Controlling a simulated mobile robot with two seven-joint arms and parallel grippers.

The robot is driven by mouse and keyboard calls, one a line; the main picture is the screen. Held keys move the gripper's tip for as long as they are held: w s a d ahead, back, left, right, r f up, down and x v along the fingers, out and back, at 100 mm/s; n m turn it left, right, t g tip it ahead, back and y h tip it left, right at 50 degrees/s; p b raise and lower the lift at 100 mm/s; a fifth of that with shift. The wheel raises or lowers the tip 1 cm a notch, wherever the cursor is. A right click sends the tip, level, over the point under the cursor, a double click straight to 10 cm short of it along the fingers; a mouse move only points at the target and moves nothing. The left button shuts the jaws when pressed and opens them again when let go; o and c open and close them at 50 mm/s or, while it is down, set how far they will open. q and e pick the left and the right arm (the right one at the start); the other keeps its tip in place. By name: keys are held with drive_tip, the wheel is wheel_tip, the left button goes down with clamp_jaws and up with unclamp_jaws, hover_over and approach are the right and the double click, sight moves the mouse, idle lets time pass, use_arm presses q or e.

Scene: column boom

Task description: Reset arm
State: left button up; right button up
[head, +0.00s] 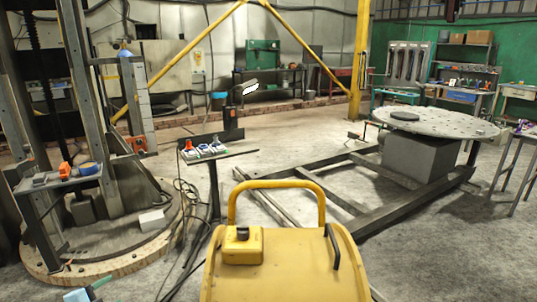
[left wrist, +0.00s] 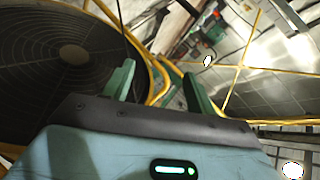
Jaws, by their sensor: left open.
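The task names no object apart from the arm. My left gripper (head: 98,283) shows only in part at the bottom left edge of the head view, as a light blue body with a green finger. In the left wrist view my left gripper (left wrist: 158,72) has its two green fingers spread apart, with nothing between them. The rest of the left arm is hidden or out of frame. My right gripper is not in view.
A round column base (head: 110,258) with steel uprights stands at left, with cables on the floor beside it. A small panel stand (head: 214,190) stands near the centre. A round perforated table (head: 440,121) stands at right. A dark ringed disc (left wrist: 50,70) fills the wrist view's left.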

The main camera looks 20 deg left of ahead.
use_arm(q)
drive_tip(key=s+a+f+n+g+y, duration=0.2)
drive_tip(key=a+n, duration=0.1)
drive_tip(key=s+d+f+n+g+h, duration=0.1)
drive_tip(key=s+d+f+g+h, duration=0.2)
drive_tip(key=s+d+f, duration=1.25)
drive_tip(key=s+d+n+g+h, duration=0.1)
drive_tip(key=s+d, duration=0.3)
drive_tip(key=d, duration=0.3)
drive_tip(key=s+d+n+h, duration=0.1)
drive_tip(key=s+d, duration=0.3)
drive_tip(key=d, duration=0.2)
drive_tip(key=s+d+r+n+h, duration=0.1)
drive_tip(key=s+d+r+n, duration=0.25)
drive_tip(key=s+d, duration=0.9)
drive_tip(key=w+r+t+p, duration=0.1)
drive_tip(key=w+r+p, duration=0.6)
drive_tip(key=r+p, duration=0.4)
drive_tip(key=shift+w+r, duration=0.25)
drive_tip(key=shift+r, duration=0.15)
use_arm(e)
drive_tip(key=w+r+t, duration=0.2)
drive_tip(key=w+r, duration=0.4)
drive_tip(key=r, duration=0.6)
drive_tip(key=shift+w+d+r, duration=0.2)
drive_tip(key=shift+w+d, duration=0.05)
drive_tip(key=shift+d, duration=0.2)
use_arm(q)
drive_tip(key=shift+m, duration=0.25)
